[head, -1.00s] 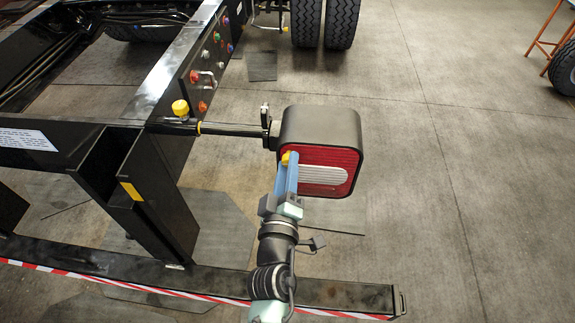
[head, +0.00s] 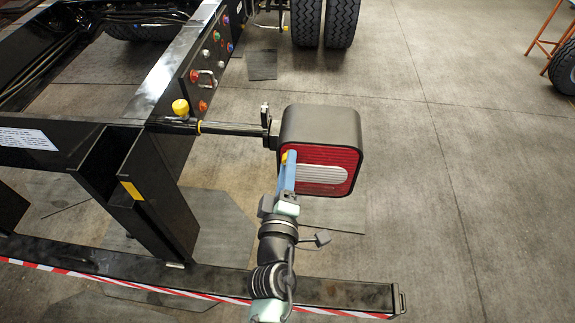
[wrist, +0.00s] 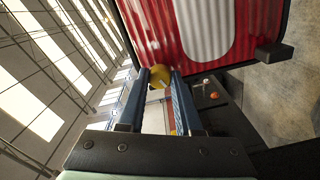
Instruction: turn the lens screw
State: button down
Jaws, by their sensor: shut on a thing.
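The lamp (head: 318,125) is a black box with a red and white lens (head: 325,182) facing me, on a bar beside the chassis. The lens screw (head: 287,155) is a yellow knob at the upper left of the lens. In the wrist view the yellow screw (wrist: 168,80) sits between the tips of my two blue fingers, against the red lens (wrist: 165,35). My gripper (head: 288,160) is shut on the screw. The fingers hide part of the screw in both views.
The black chassis frame (head: 160,90) and its bumper beam (head: 230,280) with red and white tape lie left of and below my arm. A yellow-capped knob (head: 180,107) sits near the lamp bar. Open floor (head: 460,170) lies to the right.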

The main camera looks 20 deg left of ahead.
jog(key=c, duration=0.6)
grip_release()
jog(key=shift+b+v, duration=0.85)
jog(key=shift+v, duration=5.65)
jog(key=w+d+r+m+t+h+p, duration=0.1)
jog(key=w+d+r+m+t+h, duration=0.15)
jog(key=r, duration=0.75)
jog(key=w+d+r+m+t+h+p, duration=0.1)
jog(key=w+d+r+m+p, duration=0.2)
jog(key=r, duration=0.8)
jog(key=w+d+r+m+t+h, duration=0.15)
jog(key=w+r+m, duration=0.25)
jog(key=r, duration=0.6)
jog(key=s+d+r+m+t+p, duration=0.1)
jog(key=s+r+m, duration=0.1)
jog(key=r, duration=0.7)
jog(key=s+d+r+m+t+p, duration=0.1)
jog(key=s+d+r+m+t, duration=0.1)
jog(key=r, duration=0.8)
jog(key=s+d+r+m+t+p, duration=0.2)
jog(key=s+r+m, duration=0.1)
jog(key=r, duration=0.6)
jog(key=shift+s+r, duration=0.35)
jog(key=shift+s, duration=0.45)
